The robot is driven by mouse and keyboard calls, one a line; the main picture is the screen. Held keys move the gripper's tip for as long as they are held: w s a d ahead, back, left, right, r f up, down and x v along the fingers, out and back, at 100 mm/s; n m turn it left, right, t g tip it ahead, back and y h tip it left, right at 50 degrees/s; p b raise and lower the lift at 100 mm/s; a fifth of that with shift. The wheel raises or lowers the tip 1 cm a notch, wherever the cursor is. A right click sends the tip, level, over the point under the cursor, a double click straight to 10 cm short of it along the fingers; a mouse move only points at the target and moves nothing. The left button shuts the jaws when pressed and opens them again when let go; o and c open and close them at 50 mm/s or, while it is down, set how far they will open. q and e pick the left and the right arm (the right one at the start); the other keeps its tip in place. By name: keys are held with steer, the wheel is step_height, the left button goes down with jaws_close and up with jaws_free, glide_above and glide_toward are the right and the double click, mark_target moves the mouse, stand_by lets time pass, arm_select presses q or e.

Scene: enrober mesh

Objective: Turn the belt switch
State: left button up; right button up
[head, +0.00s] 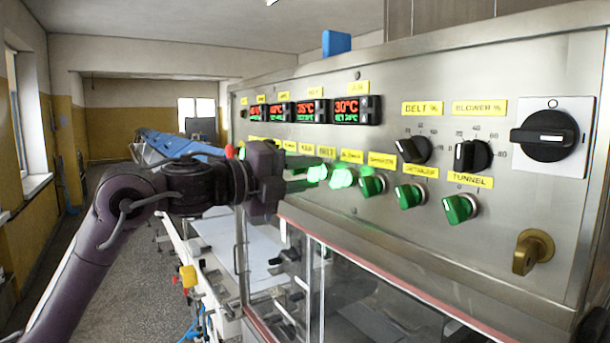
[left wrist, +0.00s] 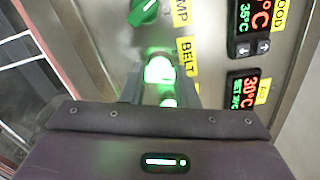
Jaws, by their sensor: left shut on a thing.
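The belt switch (left wrist: 160,70) is a green, brightly lit knob next to the yellow BELT label (left wrist: 188,60) in the left wrist view. In the head view it glows at the end of the row of green knobs (head: 318,173), below its label (head: 325,158). My left gripper (head: 294,184) reaches in from the left and faces the panel. Its fingers (left wrist: 162,92) stand on both sides of the lit knob and are shut on it. The fingers hide part of the knob, and glare blurs its exact angle. My right gripper is not in view.
More green knobs (head: 409,195) stand to the right, with black dials (head: 473,155), a black main switch (head: 545,136) and a brass key handle (head: 532,251). Red and green displays (head: 351,110) sit above. A clear guard (head: 360,290) lies below the panel.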

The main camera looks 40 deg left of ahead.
arm_select(q)
steer(key=n, duration=0.4)
steer(key=shift+n, duration=0.3)
steer(key=n, duration=0.4)
steer(key=shift+f+n, duration=0.1)
steer(key=shift+n, duration=0.3)
steer(key=o, duration=1)
